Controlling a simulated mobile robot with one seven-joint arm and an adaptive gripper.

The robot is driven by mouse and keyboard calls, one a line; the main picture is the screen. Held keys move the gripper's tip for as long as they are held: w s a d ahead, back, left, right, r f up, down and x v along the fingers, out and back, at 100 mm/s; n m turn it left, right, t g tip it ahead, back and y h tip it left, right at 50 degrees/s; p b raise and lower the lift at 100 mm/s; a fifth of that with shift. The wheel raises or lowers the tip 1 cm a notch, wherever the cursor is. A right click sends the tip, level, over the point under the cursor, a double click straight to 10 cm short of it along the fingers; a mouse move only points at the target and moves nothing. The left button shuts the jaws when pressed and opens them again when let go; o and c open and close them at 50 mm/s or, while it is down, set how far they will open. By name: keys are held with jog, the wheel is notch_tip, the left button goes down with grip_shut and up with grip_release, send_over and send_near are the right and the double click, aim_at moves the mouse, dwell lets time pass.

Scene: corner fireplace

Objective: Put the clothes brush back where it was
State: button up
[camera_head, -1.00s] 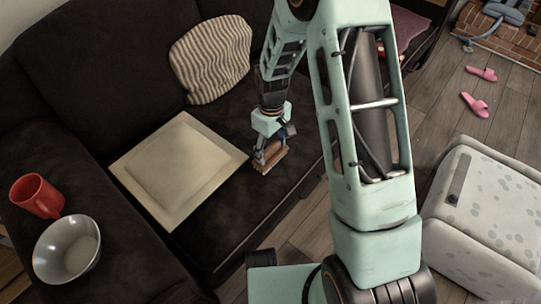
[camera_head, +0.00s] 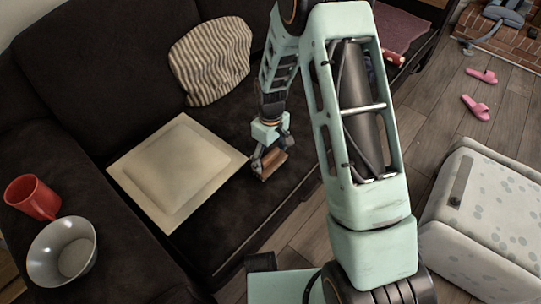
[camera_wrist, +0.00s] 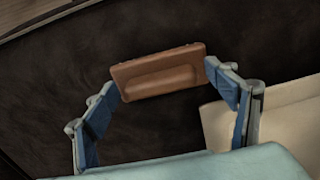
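The clothes brush (camera_head: 272,165) is a reddish-brown block with a raised grip along it. My gripper (camera_head: 268,160) is over the front edge of the sofa seat, right of the cream square tray. In the wrist view the brush (camera_wrist: 158,75) lies between the two blue fingertips (camera_wrist: 162,78), one at each short end, and they appear to touch it. The gripper is shut on it, with the fingers wide apart. The brush is at or just above the dark seat; I cannot tell whether it touches. Its underside is hidden.
The dark sofa (camera_head: 90,95) bears the cream tray (camera_head: 130,178), a striped cushion (camera_head: 210,62), a red mug (camera_head: 33,198) and a grey bowl (camera_head: 62,252). A spotted white box-like seat (camera_head: 480,215) stands at right. Pink slippers (camera_head: 476,106) lie on the wooden floor.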

aim_at(271, 156)
notch_tip(271, 156, up, 12)
jog(key=p, duration=0.3)
jog(key=shift+r+p, duration=0.15)
jog(key=shift+p, duration=0.2)
dwell(0.3)
